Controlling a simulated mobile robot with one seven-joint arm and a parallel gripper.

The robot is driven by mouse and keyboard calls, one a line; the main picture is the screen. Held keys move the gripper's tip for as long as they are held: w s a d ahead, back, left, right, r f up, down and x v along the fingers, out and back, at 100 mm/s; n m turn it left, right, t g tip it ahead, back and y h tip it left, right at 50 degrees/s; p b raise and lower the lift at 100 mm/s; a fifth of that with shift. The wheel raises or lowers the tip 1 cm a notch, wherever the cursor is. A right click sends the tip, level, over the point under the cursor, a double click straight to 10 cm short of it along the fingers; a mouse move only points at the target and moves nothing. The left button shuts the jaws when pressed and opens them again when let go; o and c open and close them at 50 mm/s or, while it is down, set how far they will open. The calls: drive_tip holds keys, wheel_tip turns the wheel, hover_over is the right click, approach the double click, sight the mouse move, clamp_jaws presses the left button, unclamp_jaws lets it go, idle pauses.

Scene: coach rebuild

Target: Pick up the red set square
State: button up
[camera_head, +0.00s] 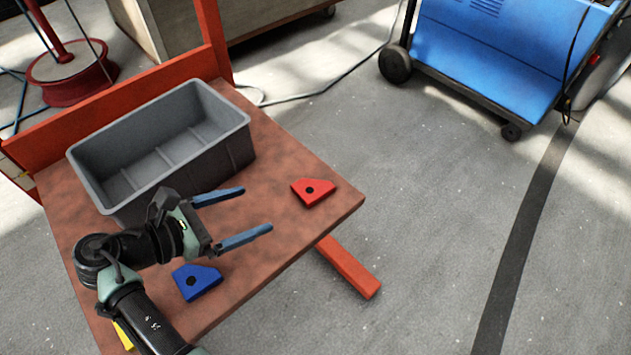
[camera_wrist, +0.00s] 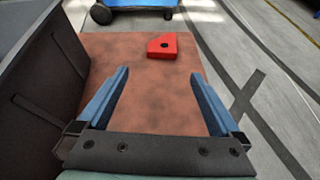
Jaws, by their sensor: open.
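The red set square (camera_head: 313,191) lies flat on the reddish-brown table top (camera_head: 290,225), near its right-hand corner. It is a red block with cut corners and a dark round hole. In the wrist view the red set square (camera_wrist: 162,46) sits beyond my fingertips, between their lines, near the table's far edge. My gripper (camera_head: 258,212) is open and empty, with its blue fingers pointing toward the set square but short of it. My gripper also shows in the wrist view (camera_wrist: 158,75), its fingers wide apart.
A grey open bin (camera_head: 215,135) stands on the table beside my gripper; its visible inside is empty. A blue set square (camera_head: 196,281) and a yellow piece (camera_head: 123,336) lie near my arm. A blue machine (camera_head: 490,55) on wheels stands on the floor beyond.

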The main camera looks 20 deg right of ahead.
drive_tip(key=shift+s+d+f+h, duration=0.25)
drive_tip(key=shift+s+d+h, duration=0.05)
drive_tip(key=b, duration=0.3)
approach(304, 191)
drive_tip(key=x, duration=0.3)
drive_tip(key=shift+s+d+f, duration=0.2)
drive_tip(key=shift+s+f, duration=0.05)
drive_tip(key=shift+s, duration=0.05)
drive_tip(key=shift+w+b+x, duration=0.15)
drive_tip(key=shift+b+x, duration=0.9)
drive_tip(key=shift+x, duration=0.4)
drive_tip(key=shift+w+b+x, duration=0.15)
drive_tip(key=shift+b+x, duration=0.85)
drive_tip(key=shift+x, duration=0.45)
drive_tip(key=shift+r, duration=0.3)
drive_tip(key=c, duration=1.4)
